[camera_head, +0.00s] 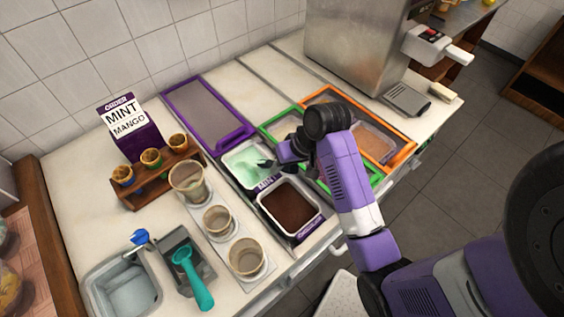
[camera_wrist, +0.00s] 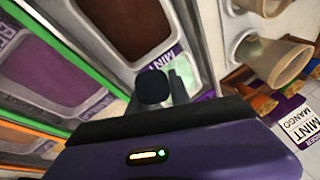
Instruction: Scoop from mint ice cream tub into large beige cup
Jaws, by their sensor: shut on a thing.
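The mint tub (camera_head: 240,153) holds pale green ice cream and stands left of my wrist in the head view. My gripper (camera_head: 278,160) is low over its right side, shut on a dark-handled scoop. The rounded handle end (camera_wrist: 153,87) shows between my fingers in the wrist view; the scoop's head is hidden, so I cannot tell whether it carries ice cream. Beige cups stand in a row on a light tray.
A brown tub (camera_head: 290,205) is in front of the mint. Green-framed (camera_head: 283,122) and orange-framed tubs (camera_head: 402,152) lie right. A teal scoop (camera_head: 190,275) rests in a holder beside the sink (camera_head: 125,285). A wooden cone rack (camera_head: 160,185) stands behind the cups.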

